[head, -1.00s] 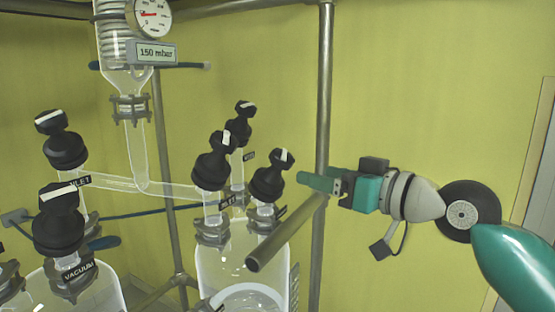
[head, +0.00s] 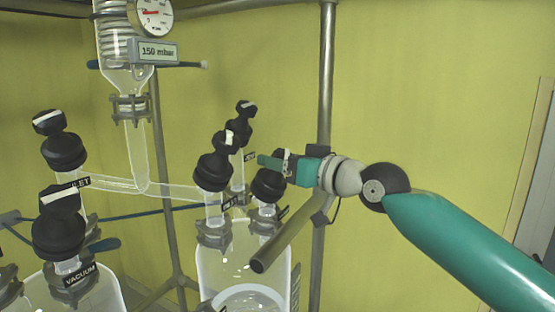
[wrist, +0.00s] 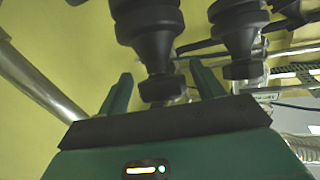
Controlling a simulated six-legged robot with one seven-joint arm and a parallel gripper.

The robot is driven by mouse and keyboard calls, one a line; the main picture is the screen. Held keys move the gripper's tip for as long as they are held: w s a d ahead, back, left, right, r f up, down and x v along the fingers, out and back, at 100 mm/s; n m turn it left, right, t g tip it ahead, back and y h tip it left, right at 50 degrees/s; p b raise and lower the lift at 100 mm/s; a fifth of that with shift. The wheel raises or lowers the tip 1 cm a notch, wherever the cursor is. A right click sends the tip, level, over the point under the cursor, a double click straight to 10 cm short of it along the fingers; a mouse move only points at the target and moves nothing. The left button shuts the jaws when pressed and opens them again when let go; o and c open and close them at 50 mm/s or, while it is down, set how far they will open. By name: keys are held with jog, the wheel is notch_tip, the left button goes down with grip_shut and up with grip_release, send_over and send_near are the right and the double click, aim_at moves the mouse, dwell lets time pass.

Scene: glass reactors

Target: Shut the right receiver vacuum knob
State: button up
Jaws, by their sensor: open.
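The right receiver (head: 215,265) is a clear glass vessel with several black knobs on top. Its front-right black knob (head: 268,185) has no readable label; I take it as the vacuum knob. My gripper (head: 272,162) is at this knob's upper part and hides its top and white mark. In the wrist view my gripper (wrist: 160,80) is open, its green fingers apart. A black knob (wrist: 155,45) shows between and beyond them; I cannot tell whether they touch it. A second knob (wrist: 240,40) stands to its right.
The receiver's inlet knob (head: 213,170) and a rear knob (head: 240,128) stand close left of my gripper. A metal bar (head: 285,240) juts out below it, beside an upright pole (head: 325,90). The left receiver's vacuum knob (head: 58,235) is at far left.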

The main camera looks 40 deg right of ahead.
jog(key=shift+w+a, duration=0.1)
jog(key=shift+w, duration=0.75)
jog(key=c, duration=1)
jog(key=shift+r+m+h, duration=0.1)
jog(key=shift+m+h, duration=0.3)
jog(key=shift+s+d+r+m+g+h, duration=0.1)
jog(key=shift+m+g+h, duration=0.15)
jog(key=shift+m+h, duration=0.7)
jog(key=shift+s+d+m+g+h, duration=0.1)
jog(key=shift+m+g+h, duration=0.15)
jog(key=shift+m+h, duration=1.1)
jog(key=shift+m+g, duration=0.3)
jog(key=shift+m, duration=0.1)
jog(key=o, duration=1)
jog(key=shift+w, duration=0.1)
